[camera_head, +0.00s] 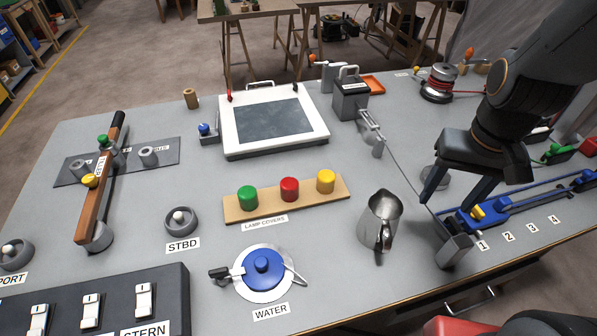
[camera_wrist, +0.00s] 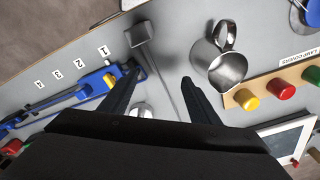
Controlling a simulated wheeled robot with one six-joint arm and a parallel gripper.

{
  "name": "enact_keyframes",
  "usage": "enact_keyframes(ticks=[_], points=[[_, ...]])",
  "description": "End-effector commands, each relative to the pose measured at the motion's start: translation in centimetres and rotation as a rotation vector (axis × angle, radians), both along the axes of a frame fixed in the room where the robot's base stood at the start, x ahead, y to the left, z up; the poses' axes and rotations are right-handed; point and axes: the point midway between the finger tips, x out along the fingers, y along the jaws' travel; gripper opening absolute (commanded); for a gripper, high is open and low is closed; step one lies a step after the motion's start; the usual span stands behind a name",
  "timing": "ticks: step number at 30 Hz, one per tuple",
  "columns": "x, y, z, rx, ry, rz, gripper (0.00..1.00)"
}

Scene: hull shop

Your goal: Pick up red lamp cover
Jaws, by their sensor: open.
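The red lamp cover (camera_head: 289,189) stands in the middle of a wooden board (camera_head: 332,199) labelled "LAMP COVERS", between a green cover (camera_head: 247,197) on its left and a yellow cover (camera_head: 325,181) on its right. In the wrist view the red cover (camera_wrist: 280,88) is at the right, beyond the yellow cover (camera_wrist: 246,99). My gripper (camera_head: 446,207) is open and empty, to the right of the board and past the metal jug.
A metal jug (camera_head: 380,222) stands between my gripper and the board. A blue-lidded pot (camera_head: 262,264) labelled "WATER" is in front of the board, and a white-framed panel (camera_head: 272,120) behind it. A blue rail (camera_head: 540,195) with numbered marks lies at the right.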

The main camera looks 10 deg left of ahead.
Motion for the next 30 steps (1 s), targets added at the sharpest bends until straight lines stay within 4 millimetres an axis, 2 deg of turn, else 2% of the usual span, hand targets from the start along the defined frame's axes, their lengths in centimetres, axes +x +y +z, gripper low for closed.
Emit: enact_keyframes(ticks=[5, 9, 13, 18, 21, 24, 30], points=[[2.6, 5.5, 1.0, 0.041, 0.017, -0.186, 0.56], [4.4, 12.7, 1.1, 0.08, 0.053, -0.426, 0.56], [4.8, 19.1, 0.5, 0.1, 0.092, -0.63, 0.56], [3.8, 26.6, -0.6, 0.105, 0.143, -0.859, 0.56], [3.0, 29.5, -1.2, 0.101, 0.163, -0.954, 0.56], [2.6, 31.1, -1.6, 0.099, 0.174, -1.01, 0.56], [2.3, 31.8, -3.1, 0.095, 0.179, -1.037, 0.56]])
